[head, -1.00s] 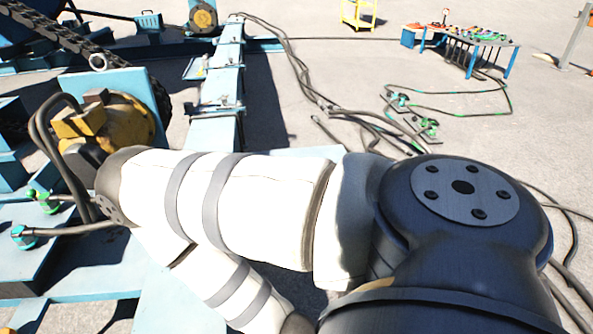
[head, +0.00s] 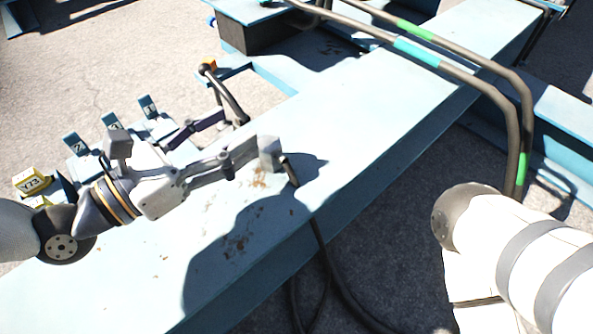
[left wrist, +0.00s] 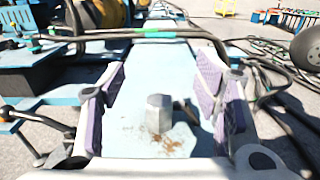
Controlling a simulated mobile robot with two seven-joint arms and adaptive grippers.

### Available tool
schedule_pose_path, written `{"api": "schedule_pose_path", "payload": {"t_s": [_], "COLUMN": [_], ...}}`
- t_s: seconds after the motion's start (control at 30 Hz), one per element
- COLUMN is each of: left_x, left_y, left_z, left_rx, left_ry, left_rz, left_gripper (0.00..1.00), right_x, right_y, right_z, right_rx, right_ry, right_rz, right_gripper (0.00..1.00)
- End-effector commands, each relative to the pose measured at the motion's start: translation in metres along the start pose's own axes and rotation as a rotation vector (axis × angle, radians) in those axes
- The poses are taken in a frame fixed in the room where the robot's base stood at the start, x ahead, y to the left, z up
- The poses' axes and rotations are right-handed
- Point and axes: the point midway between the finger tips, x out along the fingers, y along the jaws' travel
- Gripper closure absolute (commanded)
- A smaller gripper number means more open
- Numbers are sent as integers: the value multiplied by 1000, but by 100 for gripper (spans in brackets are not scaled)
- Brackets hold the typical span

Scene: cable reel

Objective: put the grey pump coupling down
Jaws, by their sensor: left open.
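The grey pump coupling (head: 271,153) is a small faceted block on the light blue beam (head: 380,110). A short dark hose stub shows beside it. In the left wrist view the coupling (left wrist: 158,113) appears upright on the beam, between the two spread fingers and apart from both. My left gripper (head: 240,130) is open, with purple pads inside its fingers; in the left wrist view its fingers (left wrist: 160,75) stand on either side of the beam's middle. In the head view the near finger partly hides the coupling. My right gripper is out of view; only my right arm shows.
Dark hoses with green and turquoise bands (head: 415,50) arch over the beam's far part. A black cable (head: 330,265) hangs over its near edge. Tagged blocks, one yellow (head: 32,181), stand left. Rust spots (head: 238,242) mark the bare beam top.

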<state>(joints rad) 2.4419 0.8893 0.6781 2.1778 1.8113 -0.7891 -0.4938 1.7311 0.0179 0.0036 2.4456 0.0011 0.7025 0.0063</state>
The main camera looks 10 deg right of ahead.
Motion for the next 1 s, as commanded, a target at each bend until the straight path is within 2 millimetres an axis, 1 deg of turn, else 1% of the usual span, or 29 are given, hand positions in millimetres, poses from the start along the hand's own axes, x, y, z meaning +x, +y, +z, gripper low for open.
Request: {"api": "schedule_pose_path", "payload": {"t_s": [0.07,0.17,0.3,0.37,0.47,0.6,0.7,0.8,1.0], "left_x": [0,0,0,0,17,48,66,74,75], "left_y": [2,1,0,0,-1,-2,-2,-2,-2], "left_z": [-7,-28,-69,-83,-80,-80,-80,-78,-76], "left_rx": [-2,-4,-7,-6,-2,-2,0,-1,-1], "left_ry": [-2,1,4,4,-1,0,2,2,1], "left_rz": [7,3,1,0,-4,-6,-4,-3,-1], "left_gripper": [43,43,43,43,43,43,43,43,43], "right_x": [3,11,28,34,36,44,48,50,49], "right_y": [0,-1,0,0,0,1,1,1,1], "right_z": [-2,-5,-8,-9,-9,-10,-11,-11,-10], "right_rx": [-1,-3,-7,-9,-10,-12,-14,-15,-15], "right_ry": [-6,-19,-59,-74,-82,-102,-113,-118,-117], "right_rz": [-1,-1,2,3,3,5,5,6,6], "right_gripper": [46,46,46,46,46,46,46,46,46]}}
